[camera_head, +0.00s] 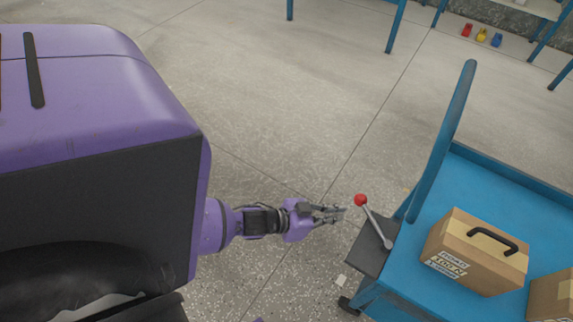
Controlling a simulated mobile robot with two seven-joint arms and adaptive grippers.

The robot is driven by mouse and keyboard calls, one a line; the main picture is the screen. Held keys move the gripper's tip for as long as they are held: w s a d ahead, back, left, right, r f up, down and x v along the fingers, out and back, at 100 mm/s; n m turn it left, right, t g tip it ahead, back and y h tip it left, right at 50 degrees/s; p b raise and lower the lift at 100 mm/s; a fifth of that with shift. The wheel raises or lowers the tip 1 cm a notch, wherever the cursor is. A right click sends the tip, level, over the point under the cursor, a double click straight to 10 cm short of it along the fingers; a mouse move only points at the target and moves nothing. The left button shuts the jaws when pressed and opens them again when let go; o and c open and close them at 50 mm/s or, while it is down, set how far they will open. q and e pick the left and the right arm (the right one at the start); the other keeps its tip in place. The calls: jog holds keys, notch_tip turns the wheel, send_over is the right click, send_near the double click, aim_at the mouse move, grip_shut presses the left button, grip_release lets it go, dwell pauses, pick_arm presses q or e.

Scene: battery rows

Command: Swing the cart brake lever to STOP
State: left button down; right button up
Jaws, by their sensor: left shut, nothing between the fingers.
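The cart brake lever (376,222) is a thin grey rod with a red ball knob (361,200). It rises from a dark grey plate (368,249) at the left corner of the blue cart (412,264) and tilts toward the upper left. My left gripper (341,213) is shut and empty. In the picture its fingertips point right, just left of the red knob, with a small gap between them. No STOP marking is readable in this view. My right gripper is not in view.
A cardboard box (475,252) with a black handle sits on the cart, with another box (552,298) at the right edge. The blue push handle (443,140) rises behind the lever. Blue table legs (396,25) stand at the back. The floor between is clear.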

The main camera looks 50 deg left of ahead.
pick_arm(q)
jog(key=w+a+r+g+h+b, duration=0.1)
jog(key=w+a+r+h+b, duration=0.1)
jog(key=w+h+b, duration=0.45)
jog(key=w+a+r+h+b, duration=0.1)
jog(key=w+a+b, duration=0.15)
jog(key=w, duration=0.65)
jog(key=s+a+r+n+g+h+b, duration=0.3)
jog(key=a+r+n+g+h+b, duration=0.1)
jog(key=r+g, duration=0.3)
jog(key=shift+s+a+h+b, duration=0.2)
jog(key=shift+h+b, duration=0.3)
jog(key=shift+h, duration=0.05)
jog(key=shift+d, duration=0.1)
jog(key=s+d, duration=0.2)
jog(key=d, duration=0.7)
